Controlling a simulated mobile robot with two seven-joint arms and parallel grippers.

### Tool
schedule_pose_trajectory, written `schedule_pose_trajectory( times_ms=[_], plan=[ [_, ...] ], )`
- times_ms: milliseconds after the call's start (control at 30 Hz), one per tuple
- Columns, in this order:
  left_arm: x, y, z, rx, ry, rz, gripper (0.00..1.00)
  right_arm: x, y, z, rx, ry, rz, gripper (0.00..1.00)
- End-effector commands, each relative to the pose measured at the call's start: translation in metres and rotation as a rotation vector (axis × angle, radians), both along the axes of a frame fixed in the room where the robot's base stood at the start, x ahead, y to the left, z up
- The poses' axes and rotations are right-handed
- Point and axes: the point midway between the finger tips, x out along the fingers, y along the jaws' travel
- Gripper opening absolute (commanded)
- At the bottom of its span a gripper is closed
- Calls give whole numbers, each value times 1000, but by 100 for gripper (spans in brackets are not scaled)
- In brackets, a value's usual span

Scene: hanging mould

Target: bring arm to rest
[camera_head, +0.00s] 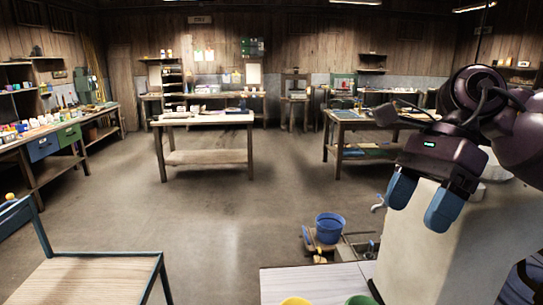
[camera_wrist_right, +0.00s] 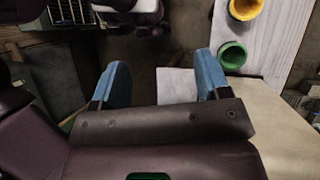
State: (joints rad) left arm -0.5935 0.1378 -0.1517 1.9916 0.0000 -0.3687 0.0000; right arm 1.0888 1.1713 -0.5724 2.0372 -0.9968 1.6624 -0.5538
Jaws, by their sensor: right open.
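My right gripper (camera_head: 420,205) hangs at the right of the head view, its two blue fingers pointing down and apart with nothing between them. It is in front of a pale, cream-coloured block (camera_head: 425,255). In the right wrist view the open blue fingers of the right gripper (camera_wrist_right: 165,85) show again, with a pale surface and dark floor beyond them. My left gripper is in neither view.
A whitish board (camera_head: 320,280) at the bottom carries a yellow cup (camera_head: 295,301) and a green cup (camera_head: 360,300). A blue bucket (camera_head: 329,228) stands behind it. A wooden-topped table (camera_head: 85,280) is at lower left. The middle floor is clear.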

Motion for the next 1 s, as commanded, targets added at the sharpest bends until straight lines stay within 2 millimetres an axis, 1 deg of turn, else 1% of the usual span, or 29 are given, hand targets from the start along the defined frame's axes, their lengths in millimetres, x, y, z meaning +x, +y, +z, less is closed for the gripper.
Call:
schedule_pose_trajectory(
  times_ms=[33, 200, 400, 500, 600, 733, 867, 1000],
  plan=[
    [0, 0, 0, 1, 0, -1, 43, -2, 10, -11, 64, 54, -13, 70],
    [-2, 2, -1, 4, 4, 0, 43, -6, 39, -35, 273, 224, -87, 70],
    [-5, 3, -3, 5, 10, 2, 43, -8, 66, -54, 510, 441, -208, 70],
    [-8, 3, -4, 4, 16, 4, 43, -6, 74, -62, 623, 557, -283, 70],
    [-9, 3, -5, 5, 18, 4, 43, -3, 81, -70, 733, 675, -366, 70],
    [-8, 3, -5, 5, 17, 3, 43, 5, 84, -80, 871, 834, -486, 70],
    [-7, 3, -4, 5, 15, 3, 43, 14, 81, -94, 1001, 996, -616, 70],
    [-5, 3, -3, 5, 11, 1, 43, 25, 73, -114, 1134, 1174, -772, 70]
  ],
)
